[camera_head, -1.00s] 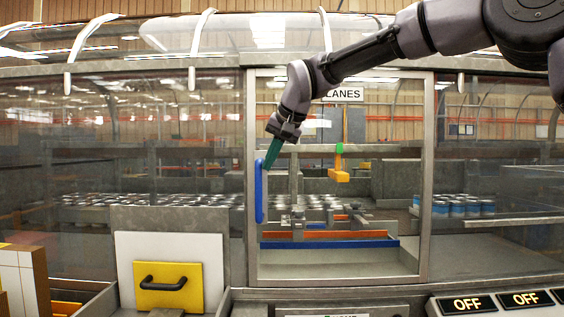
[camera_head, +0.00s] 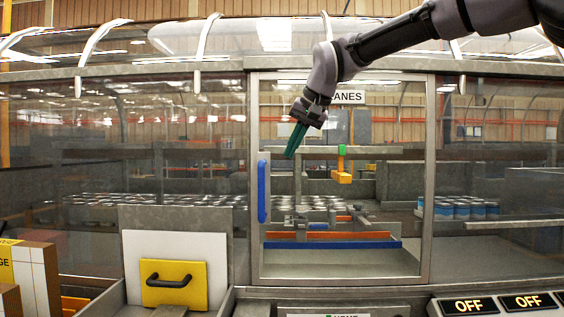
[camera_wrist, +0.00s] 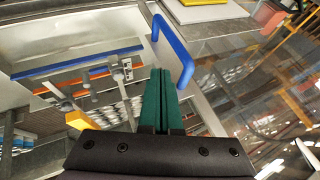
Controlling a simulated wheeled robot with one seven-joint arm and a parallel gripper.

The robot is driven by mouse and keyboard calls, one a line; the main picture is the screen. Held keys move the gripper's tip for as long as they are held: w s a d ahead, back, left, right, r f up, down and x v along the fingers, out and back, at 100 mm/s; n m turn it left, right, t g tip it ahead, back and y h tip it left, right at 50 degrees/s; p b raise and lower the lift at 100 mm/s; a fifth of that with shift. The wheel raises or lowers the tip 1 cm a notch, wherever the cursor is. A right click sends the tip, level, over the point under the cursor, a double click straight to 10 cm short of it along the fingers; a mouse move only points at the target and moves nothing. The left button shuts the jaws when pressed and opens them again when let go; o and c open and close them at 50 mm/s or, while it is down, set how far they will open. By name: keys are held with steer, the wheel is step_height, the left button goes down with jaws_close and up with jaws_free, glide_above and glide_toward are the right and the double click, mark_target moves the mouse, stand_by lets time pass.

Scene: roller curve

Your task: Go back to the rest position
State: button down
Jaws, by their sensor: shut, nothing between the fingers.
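My gripper (camera_head: 292,153) has green fingers and is shut and empty. In the head view it hangs tilted in front of the framed window, above and right of the blue handle (camera_head: 263,191), apart from it. In the wrist view the shut green fingers (camera_wrist: 163,75) point toward the blue handle (camera_wrist: 172,50), which lies beyond their tips. My arm reaches in from the upper right of the head view.
The window (camera_head: 340,262) has a metal frame, with lanes and many cans behind the glass. A white panel with a yellow plate and black handle (camera_head: 167,281) stands lower left. "OFF" displays (camera_head: 468,305) sit lower right. Cartons (camera_head: 36,275) stand far left.

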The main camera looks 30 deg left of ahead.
steer(key=v, duration=0.5)
steer(key=shift+w+d+r, duration=0.15)
steer(key=shift+d, duration=0.15)
steer(key=w+d+f+m+t+h, duration=0.1)
steer(key=w+d+m+t+h, duration=0.15)
steer(key=d, duration=2.55)
steer(key=s+d+f+m, duration=0.2)
steer(key=s+d+f, duration=0.2)
steer(key=d, duration=0.4)
steer(key=s+d+f+m+t+h, duration=0.1)
steer(key=s+d+f, duration=0.3)
steer(key=d, duration=0.4)
steer(key=s+d+f+m+h, duration=0.1)
steer(key=s+d+f, duration=0.3)
steer(key=d, duration=0.4)
steer(key=shift+d+f+m, duration=0.25)
steer(key=shift+f+m, duration=0.2)
steer(key=shift+m, duration=0.4)
steer(key=shift+s+t, duration=0.1)
steer(key=shift+t, duration=0.15)
